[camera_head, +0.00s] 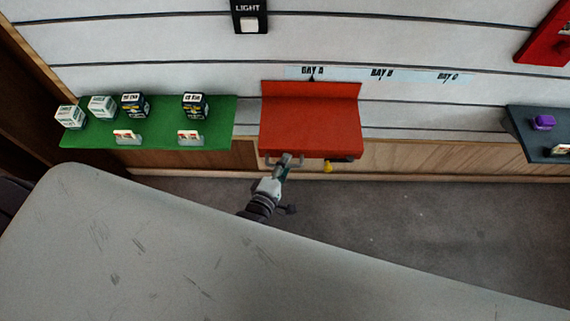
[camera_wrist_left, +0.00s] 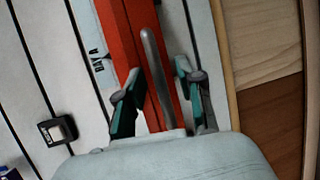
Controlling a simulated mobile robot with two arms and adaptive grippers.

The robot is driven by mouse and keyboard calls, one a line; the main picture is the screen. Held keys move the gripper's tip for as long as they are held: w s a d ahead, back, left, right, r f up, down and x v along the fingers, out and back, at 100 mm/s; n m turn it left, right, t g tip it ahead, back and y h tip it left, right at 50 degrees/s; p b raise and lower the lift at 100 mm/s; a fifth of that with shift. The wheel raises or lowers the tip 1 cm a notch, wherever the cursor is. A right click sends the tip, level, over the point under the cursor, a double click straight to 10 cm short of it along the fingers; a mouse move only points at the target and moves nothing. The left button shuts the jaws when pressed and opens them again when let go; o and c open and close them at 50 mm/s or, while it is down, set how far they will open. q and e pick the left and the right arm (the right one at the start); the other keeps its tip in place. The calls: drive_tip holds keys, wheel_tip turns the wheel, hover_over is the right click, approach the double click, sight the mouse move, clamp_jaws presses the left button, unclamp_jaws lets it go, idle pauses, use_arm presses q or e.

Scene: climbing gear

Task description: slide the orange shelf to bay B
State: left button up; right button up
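The orange shelf (camera_head: 310,125), red-orange in look, hangs on the slatted wall below the label BAY A (camera_head: 312,71). The labels BAY B (camera_head: 382,73) and BAY C (camera_head: 448,77) are to its right. My left gripper (camera_head: 287,160) is at the shelf's front edge, left of its middle. In the left wrist view its two dark green fingers (camera_wrist_left: 160,75) stand apart on either side of a grey bar (camera_wrist_left: 150,50) along the shelf (camera_wrist_left: 117,30). I see gaps between the fingers and the bar. My right gripper is not in view.
A green shelf (camera_head: 215,135) with several small boxes and cards is close on the left. A dark shelf (camera_head: 520,140) with a purple item (camera_head: 543,122) is far right. Bare wall lies between it and the orange shelf. A yellow part (camera_head: 328,167) shows below the orange shelf.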

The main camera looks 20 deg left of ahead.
use_arm(q)
drive_tip(key=shift+w, duration=0.15)
clamp_jaws()
idle(0.4)
drive_tip(key=shift+d, duration=0.1)
